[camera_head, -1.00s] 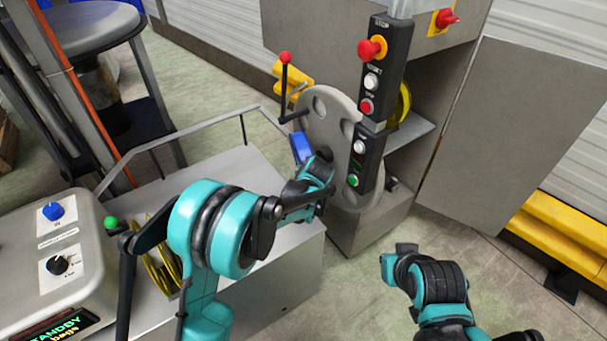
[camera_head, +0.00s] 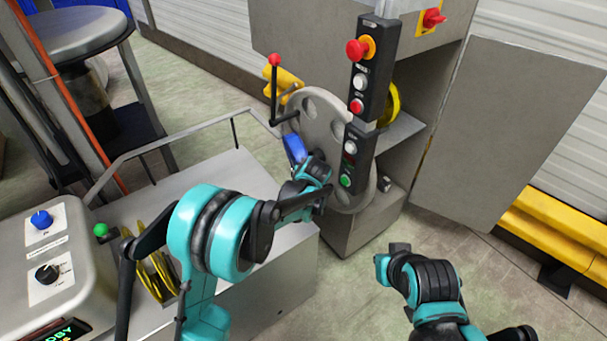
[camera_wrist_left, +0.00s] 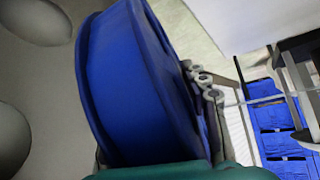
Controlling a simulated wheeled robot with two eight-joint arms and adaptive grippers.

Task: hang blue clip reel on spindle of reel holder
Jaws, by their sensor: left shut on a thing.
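My left gripper (camera_head: 300,166) is shut on the blue clip reel (camera_head: 294,149). It holds the reel in the air at the lower left of a big grey disc with round holes (camera_head: 313,103). In the left wrist view the blue reel (camera_wrist_left: 125,85) fills the middle, tilted, with finger links (camera_wrist_left: 207,82) at its right side. The grey disc (camera_wrist_left: 35,80) is behind it on the left; I cannot tell how wide the gap is. I cannot make out the spindle of the reel holder. My right arm shows at lower right, but its fingers do not.
A black crank with a red knob (camera_head: 274,60) stands left of the disc. A button panel (camera_head: 362,100) hangs in front of the disc. A yellow reel (camera_head: 392,104) is behind the panel. A metal table with a railing (camera_head: 215,185) lies below left. The floor at right is clear.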

